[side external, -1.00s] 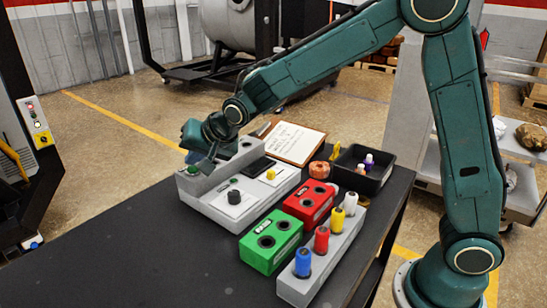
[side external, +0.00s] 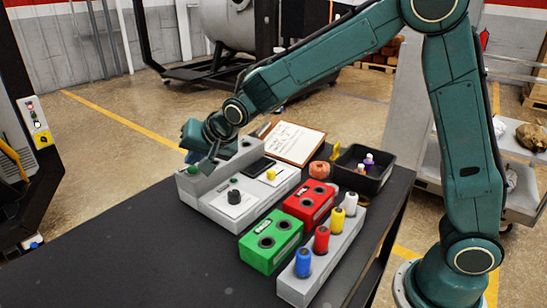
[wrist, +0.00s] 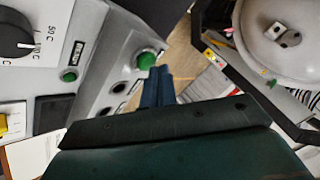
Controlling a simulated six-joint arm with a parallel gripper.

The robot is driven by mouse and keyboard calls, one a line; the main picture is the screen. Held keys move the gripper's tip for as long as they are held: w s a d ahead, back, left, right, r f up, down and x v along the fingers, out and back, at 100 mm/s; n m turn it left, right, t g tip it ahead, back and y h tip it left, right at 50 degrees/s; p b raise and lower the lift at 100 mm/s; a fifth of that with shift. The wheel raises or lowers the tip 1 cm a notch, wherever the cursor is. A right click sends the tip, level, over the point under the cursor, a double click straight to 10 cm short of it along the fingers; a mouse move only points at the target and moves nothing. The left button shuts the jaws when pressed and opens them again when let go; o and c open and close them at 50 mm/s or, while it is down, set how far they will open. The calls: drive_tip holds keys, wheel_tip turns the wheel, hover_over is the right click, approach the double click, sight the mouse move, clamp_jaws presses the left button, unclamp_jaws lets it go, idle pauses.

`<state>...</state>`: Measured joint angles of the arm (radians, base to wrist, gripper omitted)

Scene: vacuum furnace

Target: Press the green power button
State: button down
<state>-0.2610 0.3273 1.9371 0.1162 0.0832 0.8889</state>
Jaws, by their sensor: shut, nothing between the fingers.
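The large round green button (wrist: 147,60) sits on the raised panel of the grey control box (side external: 213,208). In the side view the button (side external: 193,169) shows at the left end of that panel. My gripper (wrist: 160,70) is shut and empty, its blue-grey fingertips right beside the button in the wrist view. In the side view my gripper (side external: 209,168) is over the raised panel, close to the button. I cannot tell whether the fingertips touch it. A smaller green round piece (wrist: 69,76) is on the lower face, near the black knob (wrist: 15,40).
A clipboard (side external: 293,143) lies behind the box. A green block (side external: 271,242), a red block (side external: 309,203), a grey rack (side external: 335,240) with coloured cylinders and a black tray (side external: 375,181) stand to the right. The black table (side external: 130,260) is clear at front left.

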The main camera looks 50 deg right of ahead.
drive_tip(key=shift+f, duration=0.5)
idle(0.4)
drive_tip(key=shift+r, duration=0.55)
wheel_tip(320, 180, up, 6)
drive_tip(key=shift+f, duration=0.1)
idle(0.9)
drive_tip(key=shift+s, duration=0.1)
drive_tip(key=s+d+r+n+g, duration=0.15)
drive_tip(key=s+d, duration=0.25)
drive_tip(key=s, duration=0.5)
drive_tip(key=s+d+r+n, duration=0.2)
drive_tip(key=s+d+r, duration=0.15)
drive_tip(key=s, duration=0.55)
drive_tip(key=s+d+f+n+g, duration=0.1)
drive_tip(key=s+d+f+n, duration=0.1)
drive_tip(key=s, duration=0.6)
drive_tip(key=s+d+f+n+g+h, duration=0.1)
drive_tip(key=s+f+n, duration=0.1)
drive_tip(key=s, duration=0.7)
drive_tip(key=shift+s+d+f, duration=0.3)
drive_tip(key=shift+d, duration=0.05)
